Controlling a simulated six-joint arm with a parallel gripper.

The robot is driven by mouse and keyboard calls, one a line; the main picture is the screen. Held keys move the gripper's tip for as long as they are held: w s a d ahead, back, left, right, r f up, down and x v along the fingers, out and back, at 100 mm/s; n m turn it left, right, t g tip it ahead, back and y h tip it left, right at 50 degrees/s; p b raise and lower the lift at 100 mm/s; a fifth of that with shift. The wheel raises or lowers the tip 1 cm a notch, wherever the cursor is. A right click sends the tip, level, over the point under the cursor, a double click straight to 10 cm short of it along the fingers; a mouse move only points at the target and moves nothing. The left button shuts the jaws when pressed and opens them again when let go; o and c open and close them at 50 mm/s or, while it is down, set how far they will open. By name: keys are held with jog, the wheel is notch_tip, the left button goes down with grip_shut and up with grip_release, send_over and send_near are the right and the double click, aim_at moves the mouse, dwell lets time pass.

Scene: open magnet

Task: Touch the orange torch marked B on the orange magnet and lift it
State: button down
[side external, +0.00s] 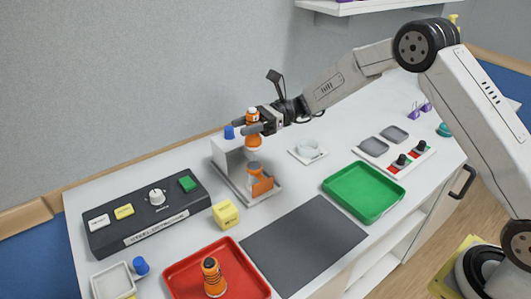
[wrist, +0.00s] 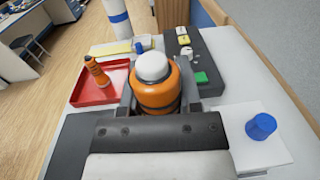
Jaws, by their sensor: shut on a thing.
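My gripper (side external: 256,122) is shut around an orange torch (side external: 253,131) and holds it upright above the grey stand. In the wrist view the torch (wrist: 157,84) has a white rounded top and a dark band and sits between the fingers. No letter on it can be read. Below it, an orange and grey piece (side external: 259,182), seemingly the orange magnet, stands on a grey plate. The held torch's lower end looks close above that piece; whether they touch cannot be told. Another orange torch (side external: 212,277) with dark bands stands in the red tray (side external: 178,277).
A white block with a blue knob (side external: 229,132) stands just left of my gripper. A dark control box (side external: 145,212), a yellow block (side external: 226,214), a dark mat (side external: 304,245), a green tray (side external: 364,192) and a white dish (side external: 308,149) lie around. The mat is bare.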

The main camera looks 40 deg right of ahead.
aim_at(246, 146)
jog(key=shift+f, duration=2.2)
jog(key=shift+f, duration=0.7)
dwell(0.5)
jog(key=shift+r, duration=1.4)
dwell(1.6)
jog(key=shift+r, duration=3.05)
